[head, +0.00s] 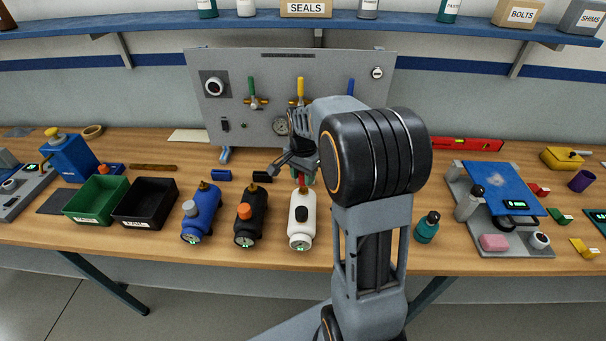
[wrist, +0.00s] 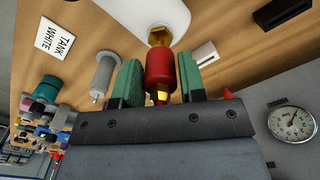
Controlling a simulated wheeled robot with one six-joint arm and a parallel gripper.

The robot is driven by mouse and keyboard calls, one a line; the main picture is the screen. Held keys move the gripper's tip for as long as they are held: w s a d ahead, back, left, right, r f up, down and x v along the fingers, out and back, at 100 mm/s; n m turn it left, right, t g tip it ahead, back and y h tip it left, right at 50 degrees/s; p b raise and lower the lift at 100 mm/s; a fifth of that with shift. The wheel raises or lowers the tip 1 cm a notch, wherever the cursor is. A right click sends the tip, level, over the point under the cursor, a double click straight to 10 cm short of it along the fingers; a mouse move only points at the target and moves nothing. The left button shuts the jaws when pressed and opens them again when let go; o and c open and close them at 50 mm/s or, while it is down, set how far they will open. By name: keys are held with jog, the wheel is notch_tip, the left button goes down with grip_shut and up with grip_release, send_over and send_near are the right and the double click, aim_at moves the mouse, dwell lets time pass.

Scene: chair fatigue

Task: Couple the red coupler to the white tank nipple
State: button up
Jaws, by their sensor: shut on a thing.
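The white tank (head: 300,222) lies on the bench, right of the black and blue tanks. Its white end (wrist: 150,14) and brass nipple (wrist: 160,36) show at the top of the wrist view. My gripper (wrist: 160,82) has green-padded fingers on either side of the red coupler (wrist: 160,66) and is shut on it. The coupler is in line with the nipple, its end right at it. I cannot tell whether it is seated. In the head view, my arm partly hides the gripper, and a little red (head: 302,184) shows above the tank.
The black tank (head: 249,222) and blue tank (head: 201,215) lie close on the left. A grey panel (head: 235,110) with valves stands behind. A teal bottle (head: 427,227) stands to the right. A round gauge (wrist: 293,122) shows in the wrist view.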

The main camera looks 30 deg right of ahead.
jog(key=shift+f+b, duration=0.7)
jog(key=shift+f, duration=0.4)
jog(key=o, duration=1.2)
notch_tip(320, 180, up, 14)
jog(key=shift+f+b, duration=0.1)
jog(key=shift+b, duration=0.3)
jog(key=shift+w+f+n, duration=0.25)
jog(key=shift+f+n, duration=0.05)
jog(key=shift+n, duration=0.5)
jog(key=s+a+f+n+t, duration=0.1)
jog(key=s+a+f+n, duration=0.1)
jog(key=s, duration=0.3)
jog(key=s+a+f+n+t, duration=0.2)
jog(key=s+a+n, duration=0.2)
jog(key=s+n, duration=0.1)
jog(key=s+a+f+n+t, duration=0.1)
jog(key=s+a+n, duration=0.2)
jog(key=s, duration=0.3)
jog(key=shift+s+a+f+n, duration=0.15)
jog(key=shift+s+f+n, duration=0.15)
jog(key=shift+f+n, duration=0.1)
